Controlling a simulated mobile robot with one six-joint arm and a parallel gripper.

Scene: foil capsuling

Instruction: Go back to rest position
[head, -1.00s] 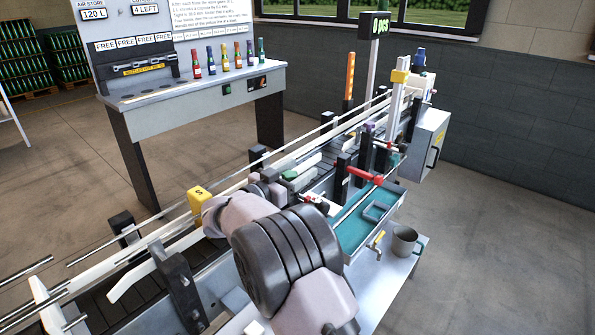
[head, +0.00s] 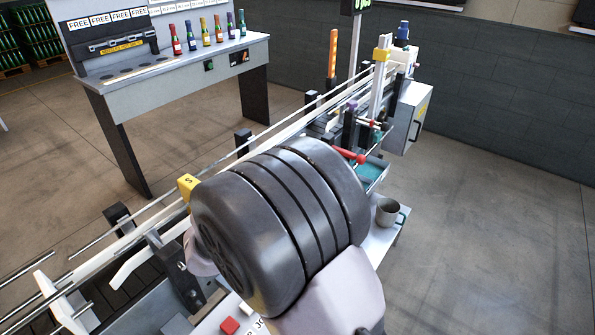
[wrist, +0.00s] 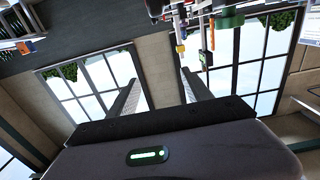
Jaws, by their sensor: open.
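My arm's large dark rounded joint (head: 275,225) fills the lower middle of the head view, with a pale link below it. My gripper is hidden behind it there. In the wrist view my gripper (wrist: 160,76) is open, its two dark fingers well apart with nothing between them. That view is upside down and looks toward the windows (wrist: 90,80) and wall, with coloured machine parts at the top, away from the fingers.
The conveyor line (head: 290,122) runs diagonally behind my arm, with a yellow block (head: 187,186), a red handle (head: 348,155) and an orange post (head: 332,52). A bench (head: 170,72) with several bottles stands behind. A grey mug (head: 388,211) sits at right; floor beyond is clear.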

